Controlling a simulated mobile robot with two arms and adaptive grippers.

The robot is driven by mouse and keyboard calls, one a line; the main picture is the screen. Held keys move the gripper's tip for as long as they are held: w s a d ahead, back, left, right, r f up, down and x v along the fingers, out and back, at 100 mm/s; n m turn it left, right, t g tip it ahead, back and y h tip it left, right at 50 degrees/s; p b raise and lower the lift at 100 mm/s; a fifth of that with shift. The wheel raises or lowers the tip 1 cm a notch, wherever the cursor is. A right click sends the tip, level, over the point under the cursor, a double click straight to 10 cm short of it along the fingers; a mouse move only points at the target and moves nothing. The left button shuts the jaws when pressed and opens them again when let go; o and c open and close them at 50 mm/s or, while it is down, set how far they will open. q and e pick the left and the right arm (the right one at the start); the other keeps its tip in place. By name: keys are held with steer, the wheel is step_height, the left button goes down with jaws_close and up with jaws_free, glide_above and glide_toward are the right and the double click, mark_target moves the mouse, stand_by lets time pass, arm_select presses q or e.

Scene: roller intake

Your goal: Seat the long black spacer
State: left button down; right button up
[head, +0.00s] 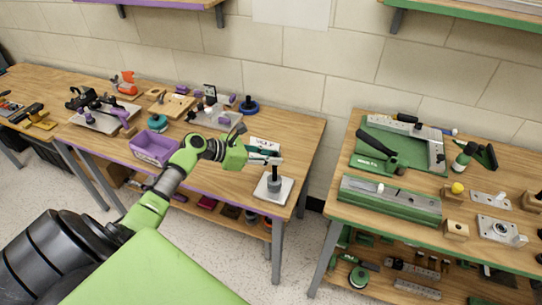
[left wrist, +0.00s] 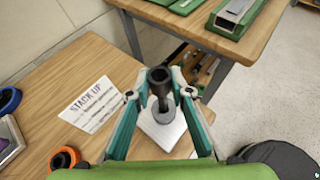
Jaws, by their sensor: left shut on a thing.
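The long black spacer (left wrist: 160,88) is a dark tube with an open round top, between the fingertips of my left gripper (left wrist: 160,94) in the left wrist view. In the head view my left gripper (head: 279,160) is at the right end of the purple-edged bench, shut on the spacer (head: 274,173). The spacer looks about upright, over a grey round piece (head: 274,185) on a white square base (head: 264,194). I cannot tell whether the spacer touches the grey piece or how far down it sits. My right gripper is not in view.
A printed card (left wrist: 92,103) reading "STACK UP" lies beside the base. A purple bin (head: 153,148), a blue ring piece (head: 249,107) and several tools stand farther left on the bench. A gap separates it from the green-edged bench (head: 440,245) at right.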

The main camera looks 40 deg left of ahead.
arm_select(q)
steer(key=shift+f+b, duration=1)
steer(key=shift+f, duration=1.1)
steer(key=shift+p, duration=0.45)
steer(key=shift+f, duration=0.15)
steer(key=shift+f+b, duration=0.6)
steer(key=shift+f, duration=0.3)
steer(key=shift+r, duration=0.1)
steer(key=shift+p, duration=0.35)
